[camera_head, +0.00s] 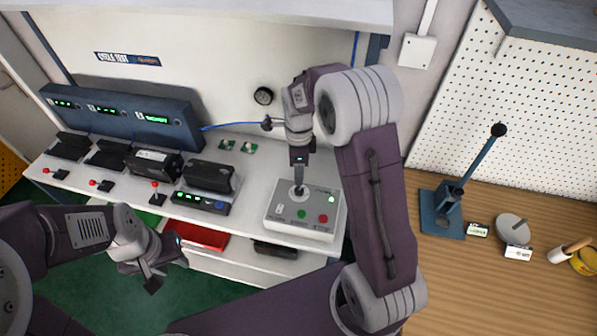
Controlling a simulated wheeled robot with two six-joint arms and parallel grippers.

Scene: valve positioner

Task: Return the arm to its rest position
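My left gripper (167,274) hangs at the lower left, in front of the bench. Its two dark fingertips look apart, with nothing seen between them. My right arm reaches up on the right and bends down, so its gripper (298,186) points down over the white control box (284,226). The fingertips are at a small round fitting on top of the box; whether they touch or hold it I cannot tell. The box also carries a green button (301,214), a red button (323,218) and a lit green lamp (331,199).
A blue-grey unit with green displays (122,116) stands at the back left of the bench, with several black devices before it. A red tray (200,236) lies below. On the wooden table at right are a blue stand with a lever (441,212) and a grey disc (511,228).

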